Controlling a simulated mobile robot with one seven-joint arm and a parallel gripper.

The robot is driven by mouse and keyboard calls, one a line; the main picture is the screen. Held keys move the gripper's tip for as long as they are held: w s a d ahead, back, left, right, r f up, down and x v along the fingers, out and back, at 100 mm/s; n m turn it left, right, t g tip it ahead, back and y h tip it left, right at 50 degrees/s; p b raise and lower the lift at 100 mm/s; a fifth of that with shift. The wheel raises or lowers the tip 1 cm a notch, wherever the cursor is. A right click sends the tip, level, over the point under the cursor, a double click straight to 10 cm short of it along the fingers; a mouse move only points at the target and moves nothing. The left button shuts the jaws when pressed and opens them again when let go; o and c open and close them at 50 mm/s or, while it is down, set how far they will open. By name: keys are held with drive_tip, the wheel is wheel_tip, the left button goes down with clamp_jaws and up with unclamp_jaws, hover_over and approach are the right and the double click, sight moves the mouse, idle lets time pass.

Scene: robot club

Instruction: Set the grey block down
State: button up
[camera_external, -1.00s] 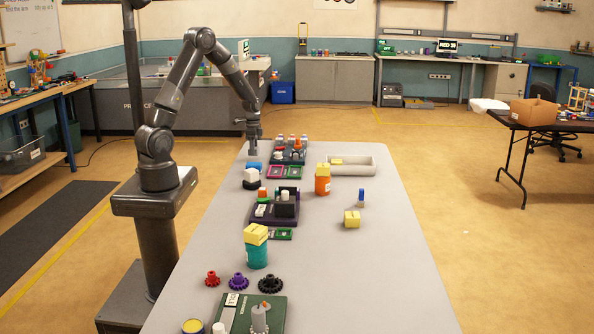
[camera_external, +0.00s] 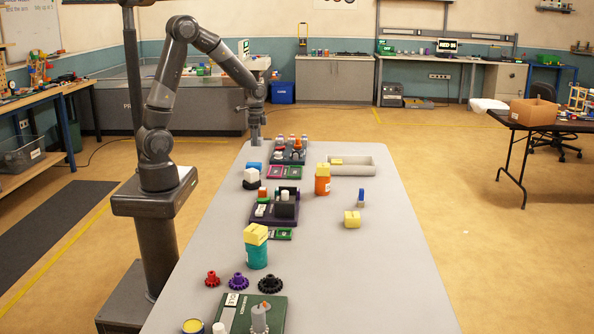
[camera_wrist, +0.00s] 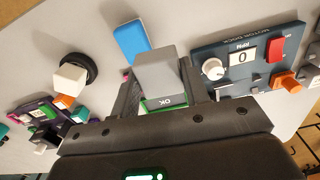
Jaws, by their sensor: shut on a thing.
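The grey block (camera_wrist: 160,75) sits between the two fingers of my gripper (camera_wrist: 165,88) in the wrist view, and the jaws are shut on it. A green patch with white lettering shows just below the block; I cannot tell whether they touch. In the external view my gripper (camera_external: 256,142) is over the far left end of the long table (camera_external: 355,265). The block cannot be made out clearly there.
A blue block (camera_wrist: 131,41) lies beside the grey block in the wrist view. The dark motor dock (camera_wrist: 250,50) is right of it. A white block (camera_wrist: 70,78) with a black round piece is to the left. The table's right side is mostly clear.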

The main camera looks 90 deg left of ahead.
wheel_tip(320, 180, up, 5)
drive_tip(key=shift+w+d+r, duration=0.2)
drive_tip(key=shift+w+d, duration=0.15)
drive_tip(key=shift+w, duration=0.15)
drive_tip(key=w+d+m, duration=0.2)
drive_tip(key=w+d, duration=0.4)
drive_tip(key=d, duration=0.5)
drive_tip(key=w+d+m, duration=0.3)
drive_tip(key=w+d, duration=0.4)
drive_tip(key=d, duration=0.3)
drive_tip(key=w+d+m, duration=0.2)
drive_tip(key=w+d, duration=0.4)
drive_tip(key=d, duration=0.5)
drive_tip(key=s+d+m, duration=0.2)
drive_tip(key=s+d, duration=0.1)
drive_tip(key=d, duration=1)
drive_tip(key=s+d+m, duration=0.2)
drive_tip(key=s+d, duration=0.1)
drive_tip(key=d, duration=1.1)
drive_tip(key=s+d+m, duration=0.2)
drive_tip(key=s+d, duration=0.2)
drive_tip(key=d, duration=0.9)
drive_tip(key=shift+d+m, duration=0.2)
drive_tip(key=shift+m, duration=0.1)
drive_tip(key=s+d+m, duration=0.4)
drive_tip(key=s+d, duration=1.5)
drive_tip(key=s, duration=0.3)
hover_over(202, 311)
wheel_tip(202, 311, down, 12)
drive_tip(key=shift+f, duration=2.1)
